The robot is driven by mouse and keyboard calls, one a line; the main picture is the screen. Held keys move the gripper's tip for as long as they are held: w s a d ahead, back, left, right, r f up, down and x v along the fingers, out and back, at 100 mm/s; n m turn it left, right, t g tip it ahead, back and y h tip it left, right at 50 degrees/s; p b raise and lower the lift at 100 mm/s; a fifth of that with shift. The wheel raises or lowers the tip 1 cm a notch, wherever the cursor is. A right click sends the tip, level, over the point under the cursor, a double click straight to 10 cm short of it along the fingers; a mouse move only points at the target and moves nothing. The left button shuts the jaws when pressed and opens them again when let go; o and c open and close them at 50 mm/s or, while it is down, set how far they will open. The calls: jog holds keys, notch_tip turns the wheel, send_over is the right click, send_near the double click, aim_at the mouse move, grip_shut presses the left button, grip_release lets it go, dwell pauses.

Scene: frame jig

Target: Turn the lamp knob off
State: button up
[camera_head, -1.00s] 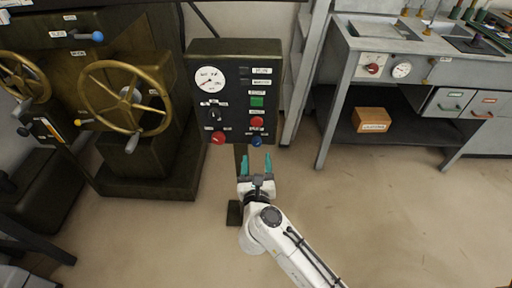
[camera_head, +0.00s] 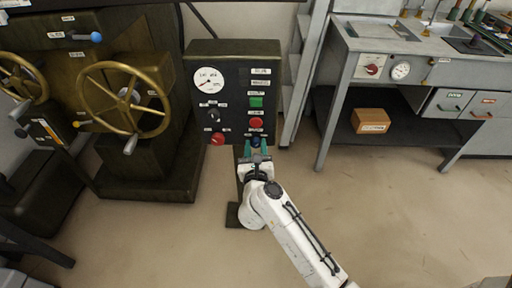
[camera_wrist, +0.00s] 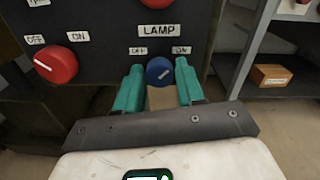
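The lamp knob is a round blue knob (camera_wrist: 159,71) with a pale pointer line, below the LAMP label (camera_wrist: 159,31) on the dark control panel. An OFF label is at its upper left and an ON label at its upper right. The pointer line slants toward the upper right. In the head view the blue knob (camera_head: 256,141) sits at the panel's lower right, partly behind my fingers. My gripper (camera_wrist: 160,82) is open, with one teal finger on each side of the knob. I cannot tell whether the fingers touch it. The gripper also shows in the head view (camera_head: 256,150).
A red knob (camera_wrist: 56,63) with OFF and ON labels is left of the blue one. A red button (camera_head: 256,123) and a green button (camera_head: 256,102) are above it. A brass handwheel (camera_head: 125,98) stands left. A workbench with a cardboard box (camera_head: 371,121) is right.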

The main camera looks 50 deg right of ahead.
jog(key=c, duration=0.7)
jog(key=shift+o, duration=0.2)
jog(key=shift+r+p, duration=0.15)
jog(key=shift+p, duration=0.3)
jog(key=n+p, duration=0.3)
jog(key=p, duration=0.1)
jog(key=shift+r, duration=0.2)
jog(key=n+p, duration=0.3)
jog(key=p, duration=0.1)
jog(key=n+p, duration=0.5)
jog(key=n, duration=0.1)
jog(key=shift+n+g+p, duration=0.3)
jog(key=shift+f+n+p, duration=0.15)
jog(key=shift+n+p, duration=0.6)
jog(key=shift+n, duration=0.5)
jog(key=shift+f+n+p, duration=0.1)
jog(key=shift+n+p, duration=0.6)
jog(key=shift+n, duration=0.55)
